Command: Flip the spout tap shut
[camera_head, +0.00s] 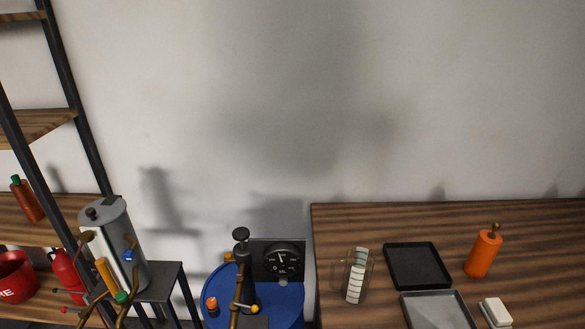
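A black hand pump (242,262) with a round top knob stands upright on a blue drum (290,312) at the bottom centre. A brass-coloured pipe with a small yellow piece (255,309) runs down its front; the lower end is cut off by the frame. A silver urn (122,246) stands at the left with a small blue fitting (128,256) on its side. Which of these is the spout tap, and whether it is open, I cannot tell.
A black gauge (280,261) sits behind the pump. The wooden table (348,222) at the right holds a glass container (357,276), a black tray (389,264), a grey tray (435,312) and an orange bottle (482,254).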

